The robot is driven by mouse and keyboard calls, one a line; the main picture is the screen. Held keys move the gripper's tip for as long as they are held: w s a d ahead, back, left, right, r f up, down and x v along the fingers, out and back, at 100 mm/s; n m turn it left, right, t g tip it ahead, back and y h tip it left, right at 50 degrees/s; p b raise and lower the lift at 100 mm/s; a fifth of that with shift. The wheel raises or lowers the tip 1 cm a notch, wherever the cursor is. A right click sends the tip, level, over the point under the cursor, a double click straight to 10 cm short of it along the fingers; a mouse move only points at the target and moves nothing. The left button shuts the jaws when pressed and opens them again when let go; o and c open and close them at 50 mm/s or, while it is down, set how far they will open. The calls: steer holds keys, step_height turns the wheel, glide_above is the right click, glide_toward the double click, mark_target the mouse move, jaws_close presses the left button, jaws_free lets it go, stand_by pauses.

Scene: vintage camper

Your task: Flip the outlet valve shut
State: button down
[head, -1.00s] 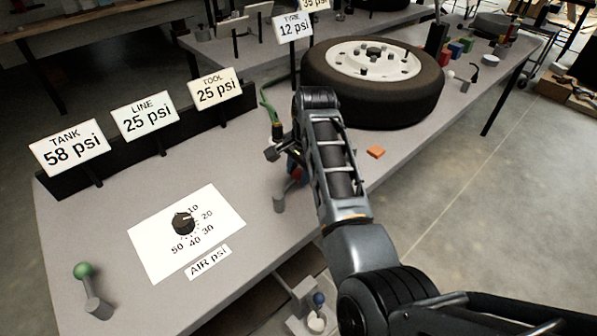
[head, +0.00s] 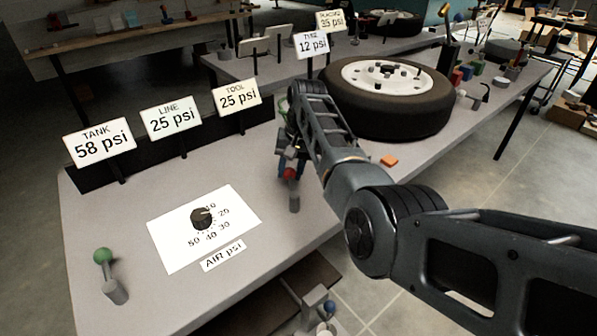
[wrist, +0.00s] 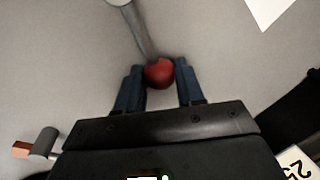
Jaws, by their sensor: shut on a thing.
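A valve lever with a red ball knob (head: 290,174) rises from a short grey post (head: 295,202) near the middle of the bench. My gripper (head: 289,165) is down at this knob, with the arm reaching in from the right. In the wrist view the blue fingers of my gripper (wrist: 158,72) are on either side of the red knob (wrist: 159,74), shut on it. The grey lever (wrist: 138,33) runs from the knob toward the top of the picture. A second lever with a green knob (head: 102,256) stands at the bench's near left. No label shows which is the outlet valve.
A dial (head: 202,218) on a white plate marked AIR psi lies left of the gripper. Signs read TANK 58 (head: 99,142), LINE 25 (head: 172,118) and TOOL 25 psi (head: 237,95). A tyre (head: 388,97) and an orange block (head: 389,161) lie to the right.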

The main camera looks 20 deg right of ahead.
steer(key=a+n, duration=0.2)
steer(key=shift+w+n+g, duration=0.2)
steer(key=shift+n+g, duration=0.1)
steer(key=shift+n, duration=0.1)
steer(key=shift+s+a+n+g+b, duration=0.1)
steer(key=shift+a+n+g+b, duration=0.25)
steer(key=shift+a+n, duration=1.05)
steer(key=shift+d, duration=0.15)
steer(key=c, duration=0.7)
jaws_free()
steer(key=r, duration=0.2)
steer(key=d+r, duration=0.1)
steer(key=r, duration=0.4)
steer(key=shift+d+r, duration=0.25)
steer(key=shift+r, duration=0.1)
